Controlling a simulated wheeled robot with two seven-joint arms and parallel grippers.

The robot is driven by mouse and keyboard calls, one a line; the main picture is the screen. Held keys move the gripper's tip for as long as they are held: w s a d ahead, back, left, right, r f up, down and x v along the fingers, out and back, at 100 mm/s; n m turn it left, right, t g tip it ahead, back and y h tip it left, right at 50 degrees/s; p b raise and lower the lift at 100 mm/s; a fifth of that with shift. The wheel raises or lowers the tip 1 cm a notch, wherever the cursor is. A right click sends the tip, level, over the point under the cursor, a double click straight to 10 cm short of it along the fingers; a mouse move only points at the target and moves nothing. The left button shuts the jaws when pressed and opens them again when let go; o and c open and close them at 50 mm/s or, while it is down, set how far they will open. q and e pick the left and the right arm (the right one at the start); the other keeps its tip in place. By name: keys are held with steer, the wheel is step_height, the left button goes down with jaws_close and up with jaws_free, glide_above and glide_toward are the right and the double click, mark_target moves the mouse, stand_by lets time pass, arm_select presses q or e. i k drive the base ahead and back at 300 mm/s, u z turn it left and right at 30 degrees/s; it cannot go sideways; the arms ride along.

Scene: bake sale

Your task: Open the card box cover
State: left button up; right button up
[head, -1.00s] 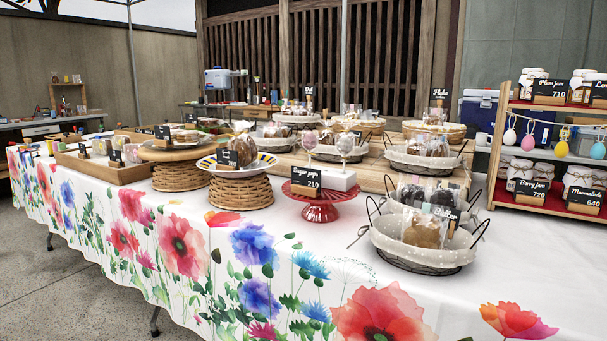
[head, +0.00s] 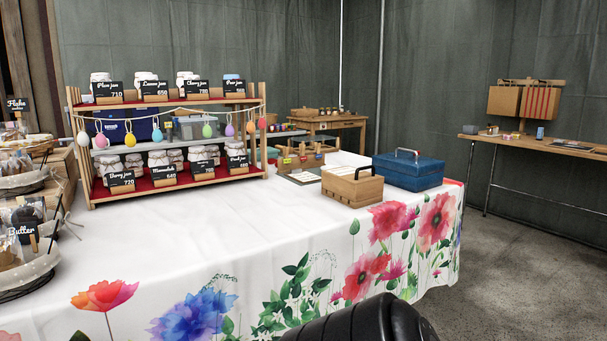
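A light wooden box (head: 352,188) with a dark handle on top stands near the right end of the flowered table. A blue box (head: 408,172) with a handle on its lid stands just behind it to the right, and its lid looks shut. I cannot tell for sure which of the two is the card box. A black part of my own arm shows at the bottom edge, well in front of the boxes. Neither gripper's fingers are in view.
The table's white top (head: 230,230) is clear in the middle. A jar rack (head: 265,130) stands at the back left, with wire baskets (head: 25,272) at the far left. A small wooden holder (head: 290,162) is behind the wooden box. Open floor lies right of the table.

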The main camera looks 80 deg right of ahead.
mark_target(355, 185)
steer(key=z, duration=0.55)
steer(key=i, duration=0.3)
steer(key=z, duration=2.9)
steer(key=k, duration=0.6)
steer(key=z, duration=0.6)
steer(key=i, duration=1)
steer(key=u, duration=0.45)
